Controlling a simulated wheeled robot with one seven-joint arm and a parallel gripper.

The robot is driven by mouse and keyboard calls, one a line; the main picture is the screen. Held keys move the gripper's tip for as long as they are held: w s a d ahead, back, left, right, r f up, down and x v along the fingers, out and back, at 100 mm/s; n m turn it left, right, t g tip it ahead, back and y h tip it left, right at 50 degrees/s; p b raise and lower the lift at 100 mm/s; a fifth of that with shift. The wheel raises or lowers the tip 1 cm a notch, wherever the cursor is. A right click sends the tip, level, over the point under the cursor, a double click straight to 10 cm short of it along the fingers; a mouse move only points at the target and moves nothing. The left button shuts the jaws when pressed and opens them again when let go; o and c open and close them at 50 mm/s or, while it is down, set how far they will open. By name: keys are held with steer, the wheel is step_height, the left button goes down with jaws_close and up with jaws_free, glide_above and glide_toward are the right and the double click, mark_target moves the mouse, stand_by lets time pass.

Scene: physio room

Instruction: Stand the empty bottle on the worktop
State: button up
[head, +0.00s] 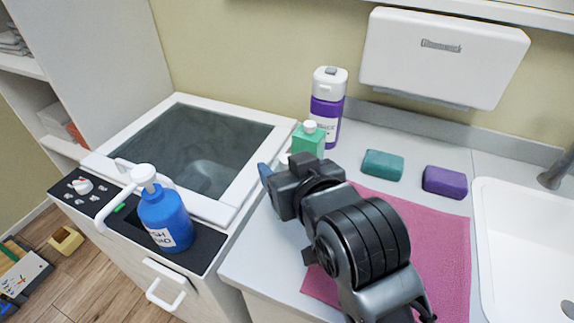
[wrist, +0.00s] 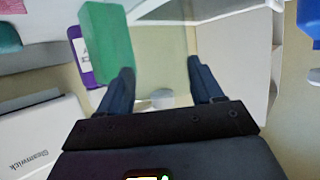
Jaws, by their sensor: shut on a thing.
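My gripper (wrist: 162,82) is shut on a clear, see-through bottle (wrist: 160,55) with a white cap, whose outline is faint between the two dark blue fingers in the wrist view. In the head view my gripper (head: 272,170) is at the worktop's left end, beside the white-framed tank, and my arm hides most of the bottle; a small white bit shows next to the green bottle. The worktop (head: 437,151) is light grey. I cannot tell whether the bottle touches it.
Teal (head: 382,165) and purple (head: 444,182) blocks lie near a pink towel (head: 448,235). A sink (head: 525,240) is at right. A blue pump bottle (head: 164,217) stands at left.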

steer(key=o, duration=1)
steer(key=shift+o, duration=0.2)
steer(key=shift+s+r, duration=0.1)
steer(key=v, duration=1.1)
steer(key=shift+s+d, duration=0.25)
steer(key=shift+s, duration=0.1)
